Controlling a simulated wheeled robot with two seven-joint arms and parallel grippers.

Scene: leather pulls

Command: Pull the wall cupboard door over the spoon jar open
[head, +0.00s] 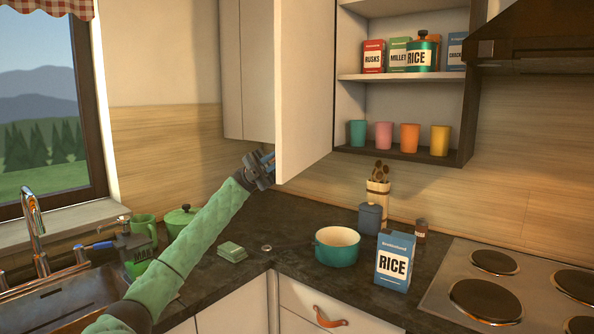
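The wall cupboard door (305,85) over the spoon jar stands wide open, swung out to the left, with its inner face towards me. Its outer face and its pull are hidden. My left gripper (267,163) is at the lower free edge of this door, on its outer side. The spoon jar (378,187), with wooden spoons, stands on the counter below the cupboard (400,77). My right gripper does not clearly show.
Another closed cupboard (247,70) is left of the door. A teal pot (337,247), blue canister (370,218) and rice box (395,261) stand on the counter below. The hob (460,271) is right. A dark hood (530,38) hangs above it.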

